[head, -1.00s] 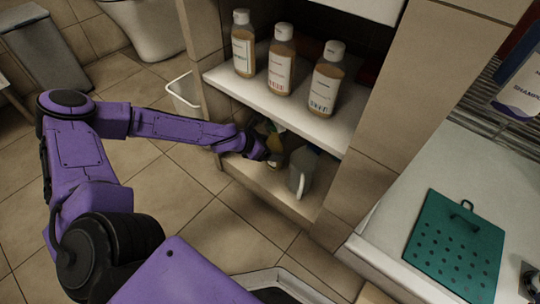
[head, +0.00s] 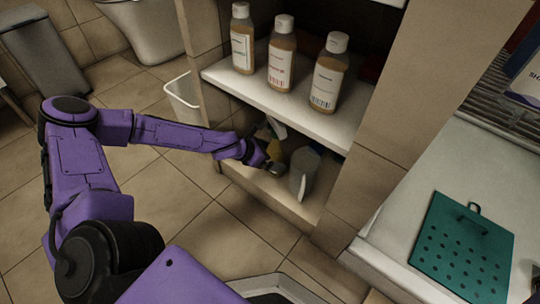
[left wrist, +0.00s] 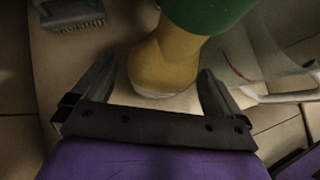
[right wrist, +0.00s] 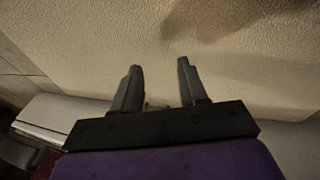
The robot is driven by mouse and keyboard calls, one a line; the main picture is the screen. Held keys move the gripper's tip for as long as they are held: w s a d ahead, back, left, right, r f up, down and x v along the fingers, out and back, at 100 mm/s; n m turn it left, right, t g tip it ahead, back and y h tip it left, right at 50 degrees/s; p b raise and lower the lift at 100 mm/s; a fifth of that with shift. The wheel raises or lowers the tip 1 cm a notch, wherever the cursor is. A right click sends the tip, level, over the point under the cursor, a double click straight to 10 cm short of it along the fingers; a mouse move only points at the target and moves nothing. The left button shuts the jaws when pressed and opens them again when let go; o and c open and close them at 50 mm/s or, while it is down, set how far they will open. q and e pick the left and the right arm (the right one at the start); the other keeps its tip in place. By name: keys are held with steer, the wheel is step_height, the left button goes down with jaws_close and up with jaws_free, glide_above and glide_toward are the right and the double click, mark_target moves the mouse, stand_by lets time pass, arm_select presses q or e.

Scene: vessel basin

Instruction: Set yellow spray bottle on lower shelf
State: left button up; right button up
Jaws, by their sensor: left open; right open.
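The yellow spray bottle (head: 274,149) stands on the lower shelf (head: 262,189) of the cabinet, partly hidden by my left gripper (head: 268,163) in the head view. In the left wrist view the bottle (left wrist: 165,58) is yellow with a green part at the top edge of the picture. Its base rests on the pale shelf between the spread fingers of my left gripper (left wrist: 158,72), with gaps on both sides. My right gripper (right wrist: 159,66) is open and empty in front of a pale textured surface (right wrist: 90,40).
A grey jug (head: 303,174) with a handle stands right beside the bottle. Several amber bottles (head: 281,55) stand on the upper shelf (head: 300,112). A brush (left wrist: 72,14) lies on the shelf behind. A green perforated board (head: 462,248) lies on the white counter at right.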

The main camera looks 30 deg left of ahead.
steer(key=s+a+r+g+y+p, duration=0.2)
steer(key=s+a+r+g+p, duration=0.4)
steer(key=s+r, duration=0.25)
arm_select(q)
steer(key=p+v, duration=0.7)
steer(key=v, duration=0.5)
arm_select(e)
steer(key=w+r+m+t+h, duration=0.2)
steer(key=w+r+m+t, duration=0.2)
steer(key=w+m+t, duration=0.2)
steer(key=shift+w+a+r+t, duration=0.2)
steer(key=shift+w+r+t, duration=0.2)
steer(key=shift+w+t, duration=0.55)
arm_select(q)
steer(key=s+d+f+m+g+y, duration=0.2)
steer(key=s+d+f+m+g, duration=0.15)
steer(key=s+m, duration=0.25)
steer(key=s+d+f+m+g+y, duration=0.2)
steer(key=s+d+f+m+g, duration=0.15)
steer(key=s+m, duration=0.3)
steer(key=s+m+t+y, duration=0.1)
steer(key=s+m+y, duration=0.2)
steer(key=s+m, duration=0.7)
steer(key=shift+s+a+r+m+y, duration=0.2)
steer(key=shift+s+r+m+y, duration=0.15)
steer(key=shift+r+m, duration=0.25)
arm_select(e)
steer(key=shift+w+a+r+g, duration=0.25)
steer(key=shift+r, duration=0.1)
